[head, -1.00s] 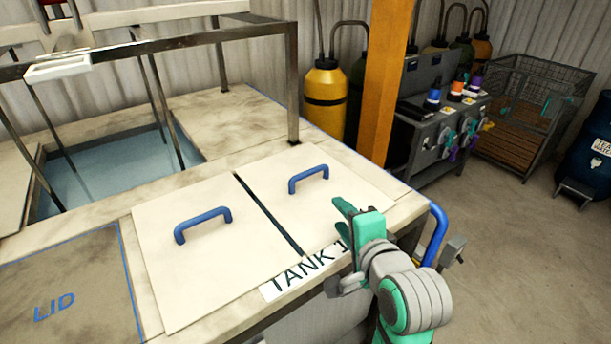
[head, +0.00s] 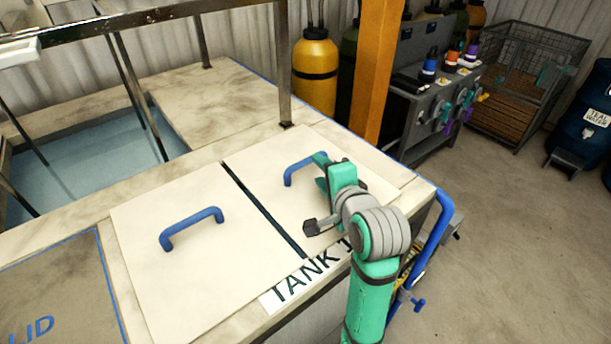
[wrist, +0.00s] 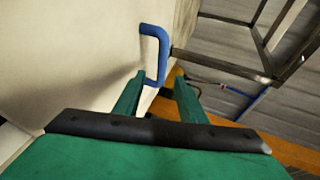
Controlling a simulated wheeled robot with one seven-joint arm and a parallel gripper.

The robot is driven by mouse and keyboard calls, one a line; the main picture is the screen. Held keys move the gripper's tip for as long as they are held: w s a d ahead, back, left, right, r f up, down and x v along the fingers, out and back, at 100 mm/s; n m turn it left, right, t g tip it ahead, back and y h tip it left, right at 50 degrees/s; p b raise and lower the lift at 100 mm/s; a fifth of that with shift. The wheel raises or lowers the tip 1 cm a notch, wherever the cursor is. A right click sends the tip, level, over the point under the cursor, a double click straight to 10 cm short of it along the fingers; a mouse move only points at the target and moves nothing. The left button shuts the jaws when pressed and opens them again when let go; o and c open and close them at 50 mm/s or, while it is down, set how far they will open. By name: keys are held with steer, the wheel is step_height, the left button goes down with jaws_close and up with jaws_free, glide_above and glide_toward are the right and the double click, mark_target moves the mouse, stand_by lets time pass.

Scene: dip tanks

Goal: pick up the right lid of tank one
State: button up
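The right lid (head: 258,160) of tank one is a flat cream panel lying on the tank top, with a blue arched handle (head: 290,174). My gripper (head: 321,170) is over this lid, at the right end of the handle, and hides part of it. In the wrist view the handle (wrist: 152,32) stands up from the lid (wrist: 95,50). Its near end lies between my two green fingertips (wrist: 160,77), closer to the left one. The fingers are apart, with a gap beside the handle. I cannot tell whether either finger touches it.
The left lid (head: 150,250) with its own blue handle (head: 190,228) lies beside it across a dark gap. A metal frame post (head: 284,75) rises behind the right lid. A blue rail (head: 437,225) runs at the tank's right corner. An orange column (head: 377,70) stands behind.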

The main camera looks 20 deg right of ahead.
mark_target(308, 162)
steer(key=shift+a+x, duration=0.2)
steer(key=shift+x, duration=0.65)
steer(key=shift+a+x, duration=0.2)
steer(key=shift+x, duration=0.65)
steer(key=shift+a+x, duration=0.2)
steer(key=shift+x, duration=0.65)
steer(key=shift+r, duration=0.1)
jaws_close()
steer(key=shift+d, duration=0.1)
